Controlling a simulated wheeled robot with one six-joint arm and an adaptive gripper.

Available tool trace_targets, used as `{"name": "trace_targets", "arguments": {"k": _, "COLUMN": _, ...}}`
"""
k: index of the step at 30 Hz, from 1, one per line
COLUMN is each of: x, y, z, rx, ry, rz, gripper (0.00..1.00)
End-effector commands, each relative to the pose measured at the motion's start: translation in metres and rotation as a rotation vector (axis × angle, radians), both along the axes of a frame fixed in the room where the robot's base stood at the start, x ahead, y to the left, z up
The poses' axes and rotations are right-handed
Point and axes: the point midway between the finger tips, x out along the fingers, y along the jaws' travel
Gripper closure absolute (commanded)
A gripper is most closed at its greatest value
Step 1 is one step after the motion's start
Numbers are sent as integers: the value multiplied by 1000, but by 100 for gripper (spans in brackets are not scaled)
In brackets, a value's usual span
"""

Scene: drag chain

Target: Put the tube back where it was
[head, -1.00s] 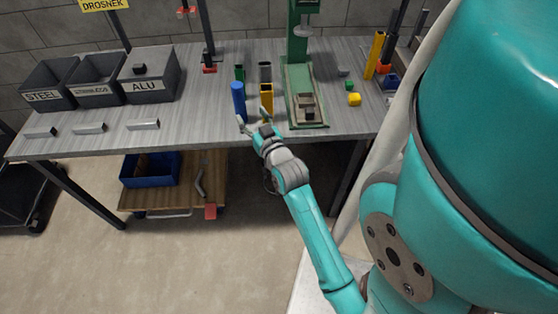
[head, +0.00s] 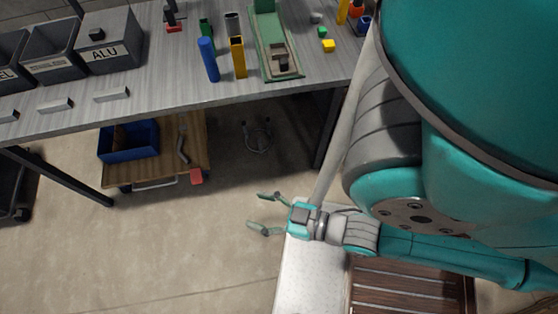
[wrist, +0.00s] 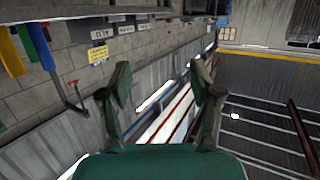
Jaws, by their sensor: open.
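Several upright tubes stand on the workbench in the head view. A blue tube (head: 208,60) stands at the front left of the group, with a yellow tube (head: 238,57) to its right. A green tube (head: 206,29) and a dark grey tube (head: 232,24) stand behind them. Which one the task means cannot be told from these frames. My gripper (head: 262,212) is open and empty. It is in front of the bench, well apart from the tubes, with its fingers pointing left. Its open fingers also show in the wrist view (wrist: 160,88).
The workbench (head: 150,70) carries dark bins (head: 110,42), metal bars and a green press base (head: 276,45). Small yellow (head: 328,46) and green blocks lie right of it. A blue crate (head: 128,140) rests on a low wooden cart (head: 195,150) under the bench. The floor before the bench is clear.

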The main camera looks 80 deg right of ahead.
Motion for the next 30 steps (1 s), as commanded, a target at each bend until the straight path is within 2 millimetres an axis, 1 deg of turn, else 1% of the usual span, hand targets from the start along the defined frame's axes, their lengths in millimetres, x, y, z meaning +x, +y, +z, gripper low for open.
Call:
{"name": "trace_targets", "arguments": {"k": 1, "x": -14, "y": 7, "z": 3, "rx": 1, "ry": 17, "rz": 36, "gripper": 37}}
{"name": "trace_targets", "arguments": {"k": 3, "x": -26, "y": 13, "z": 8, "rx": 1, "ry": 26, "rz": 70, "gripper": 37}}
{"name": "trace_targets", "arguments": {"k": 6, "x": -38, "y": 18, "z": 14, "rx": 1, "ry": 35, "rz": 104, "gripper": 37}}
{"name": "trace_targets", "arguments": {"k": 9, "x": -43, "y": 20, "z": 16, "rx": 1, "ry": 39, "rz": 119, "gripper": 37}}
{"name": "trace_targets", "arguments": {"k": 30, "x": -44, "y": 20, "z": 17, "rx": 1, "ry": 39, "rz": 120, "gripper": 37}}
